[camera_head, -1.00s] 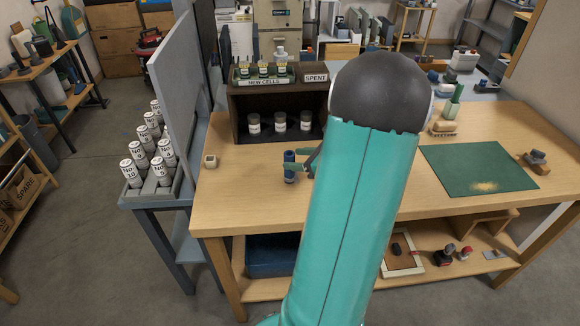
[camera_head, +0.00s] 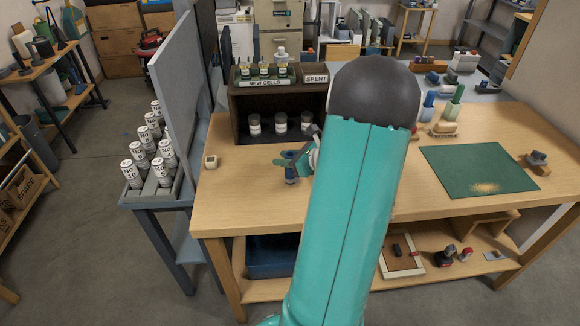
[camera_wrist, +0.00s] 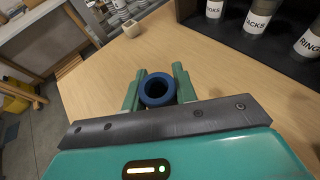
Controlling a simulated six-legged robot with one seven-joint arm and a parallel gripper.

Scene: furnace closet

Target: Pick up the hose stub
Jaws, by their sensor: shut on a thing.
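The hose stub (camera_wrist: 158,89) is a short blue tube with a dark hollow, seen end-on in the wrist view between the two green fingers of my gripper (camera_wrist: 157,92). The fingers are shut on it. In the head view, the hose stub (camera_head: 291,173) is a small blue shape near the left front of the wooden bench, held by my gripper (camera_head: 290,163). My teal arm hides part of the gripper there. I cannot tell whether the stub's lower end touches the bench.
A dark shelf box (camera_head: 238,108) with several labelled jars stands behind the gripper. A green mat (camera_head: 478,169) lies at the right. The bench top (camera_head: 245,195) around the stub is mostly clear.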

